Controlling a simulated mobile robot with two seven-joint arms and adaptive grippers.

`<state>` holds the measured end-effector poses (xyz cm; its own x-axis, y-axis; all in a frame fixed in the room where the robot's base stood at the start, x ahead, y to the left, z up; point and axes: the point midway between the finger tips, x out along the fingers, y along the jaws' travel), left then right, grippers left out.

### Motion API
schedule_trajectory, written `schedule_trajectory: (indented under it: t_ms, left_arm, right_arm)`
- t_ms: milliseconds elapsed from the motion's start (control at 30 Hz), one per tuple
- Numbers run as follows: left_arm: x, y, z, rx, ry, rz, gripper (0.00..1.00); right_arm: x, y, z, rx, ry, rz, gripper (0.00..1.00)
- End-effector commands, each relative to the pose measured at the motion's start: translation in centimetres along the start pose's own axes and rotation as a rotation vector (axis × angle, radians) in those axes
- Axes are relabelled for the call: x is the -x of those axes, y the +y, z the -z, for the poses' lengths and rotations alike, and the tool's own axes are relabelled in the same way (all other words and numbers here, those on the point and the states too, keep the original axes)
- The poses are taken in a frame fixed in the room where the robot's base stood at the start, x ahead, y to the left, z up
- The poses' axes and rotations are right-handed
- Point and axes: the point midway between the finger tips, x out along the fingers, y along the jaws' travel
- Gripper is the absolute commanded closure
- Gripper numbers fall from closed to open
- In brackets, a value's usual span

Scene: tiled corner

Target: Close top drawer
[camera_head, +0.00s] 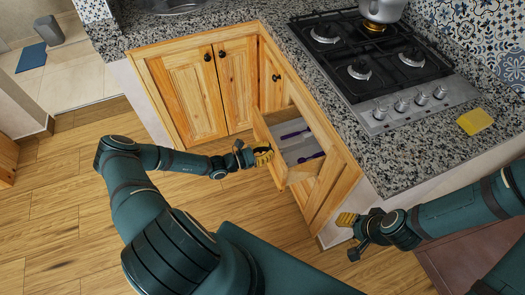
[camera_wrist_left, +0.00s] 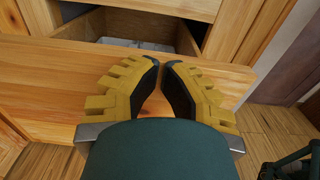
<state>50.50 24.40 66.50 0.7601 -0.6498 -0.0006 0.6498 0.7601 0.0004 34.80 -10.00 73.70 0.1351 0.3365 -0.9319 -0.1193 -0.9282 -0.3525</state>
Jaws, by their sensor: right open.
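The wooden top drawer (camera_head: 268,140) of the corner cabinet is pulled open, and it also shows in the left wrist view (camera_wrist_left: 50,75). A grey tray (camera_head: 300,148) inside holds purple-handled utensils (camera_head: 295,134). My left gripper (camera_head: 268,155) is at the outer side of the drawer front. In the left wrist view, its yellow fingers (camera_wrist_left: 160,63) come together at the tips in front of the panel, with nothing seen between them. Contact with the panel cannot be told. My right gripper (camera_head: 345,235) is open and empty, right of the cabinet and away from the drawer.
Wooden cabinet doors (camera_head: 190,95) with dark knobs stand left of the drawer. Above are a granite counter (camera_head: 250,15), a gas stove (camera_head: 375,65) with a pot (camera_head: 382,10), and a yellow sponge (camera_head: 474,121). The wooden floor (camera_head: 60,190) at left is clear.

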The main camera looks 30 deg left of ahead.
Motion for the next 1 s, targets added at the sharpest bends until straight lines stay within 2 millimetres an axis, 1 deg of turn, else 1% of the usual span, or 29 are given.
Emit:
schedule_trajectory:
  t_ms: [33, 100, 300, 500, 700, 1000]
  left_arm:
    - [-1.1, -0.1, -0.1, 0.002, -0.002, 0.003, 1.0]
    - [-2.7, -0.1, -0.1, 0.001, -0.003, 0.003, 1.0]
    - [-7.0, -0.1, -0.1, 0.001, -0.002, 0.002, 1.0]
    - [-10.0, -0.1, -0.1, 0.0, -0.002, 0.001, 1.0]
    - [-11.3, 0.0, 0.0, 0.0, 0.0, 0.0, 1.0]
    - [-11.6, 0.0, 0.0, 0.001, 0.0, -0.001, 1.0]
  right_arm:
    - [0.2, -0.1, 0.0, 0.0, -0.001, 0.0, 0.53]
    - [0.3, -0.1, -0.1, 0.0, -0.002, 0.0, 0.53]
    - [0.4, -0.2, -0.1, 0.0, -0.003, 0.0, 0.53]
    - [0.4, -0.2, -0.1, 0.0, -0.003, 0.0, 0.53]
    - [0.4, -0.2, -0.1, 0.0, -0.003, 0.0, 0.53]
    - [0.4, -0.2, -0.1, 0.0, -0.003, 0.0, 0.53]
